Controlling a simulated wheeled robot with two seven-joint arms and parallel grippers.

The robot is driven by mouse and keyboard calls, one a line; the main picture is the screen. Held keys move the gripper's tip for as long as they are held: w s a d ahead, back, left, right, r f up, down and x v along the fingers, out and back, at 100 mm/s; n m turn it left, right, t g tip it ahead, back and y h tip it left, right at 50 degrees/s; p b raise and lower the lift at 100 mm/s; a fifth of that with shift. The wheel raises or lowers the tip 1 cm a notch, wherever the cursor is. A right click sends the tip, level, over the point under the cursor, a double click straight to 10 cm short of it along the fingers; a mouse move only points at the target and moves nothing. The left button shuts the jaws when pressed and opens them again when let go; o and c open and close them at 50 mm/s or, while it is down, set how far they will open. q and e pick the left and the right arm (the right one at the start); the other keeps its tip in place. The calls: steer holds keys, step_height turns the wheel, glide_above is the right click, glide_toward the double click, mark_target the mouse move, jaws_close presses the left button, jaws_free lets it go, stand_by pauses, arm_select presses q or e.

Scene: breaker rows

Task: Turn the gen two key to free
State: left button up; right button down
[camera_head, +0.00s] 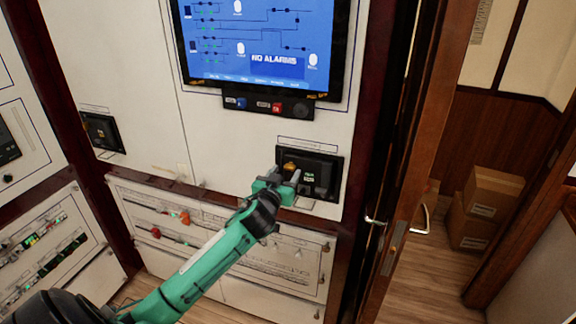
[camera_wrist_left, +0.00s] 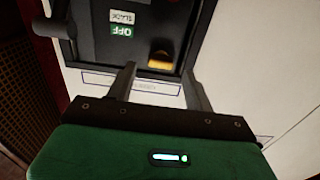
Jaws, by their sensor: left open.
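The breaker panel (camera_head: 325,165) is a dark recessed unit on the white cabinet, with a label plate above it. A yellow-orange knob or key (camera_head: 290,167) shows in its left part; I cannot read which way it is turned. It also shows in the left wrist view (camera_wrist_left: 160,61), where the panel appears upside down with a green OFF window (camera_wrist_left: 122,30) and a white window beside it. My left gripper (camera_head: 287,168) is open in front of the panel. In the wrist view its fingers (camera_wrist_left: 158,75) stand either side of the yellow piece, with nothing clearly gripped. Contact cannot be told.
A screen (camera_head: 265,40) reading NO ALARMS hangs above, with a button strip (camera_head: 268,105) under it. Another dark unit (camera_head: 102,132) is on the left. A wooden door (camera_head: 410,160) with a handle stands to the right, and boxes (camera_head: 490,195) lie beyond.

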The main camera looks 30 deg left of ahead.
mark_target(290, 167)
arm_select(q)
steer(key=shift+x, duration=1.5)
arm_select(e)
steer(key=shift+a+r, duration=0.4)
steer(key=shift+r, duration=0.05)
arm_select(q)
steer(key=c, duration=1)
arm_select(e)
steer(key=shift+d, duration=0.35)
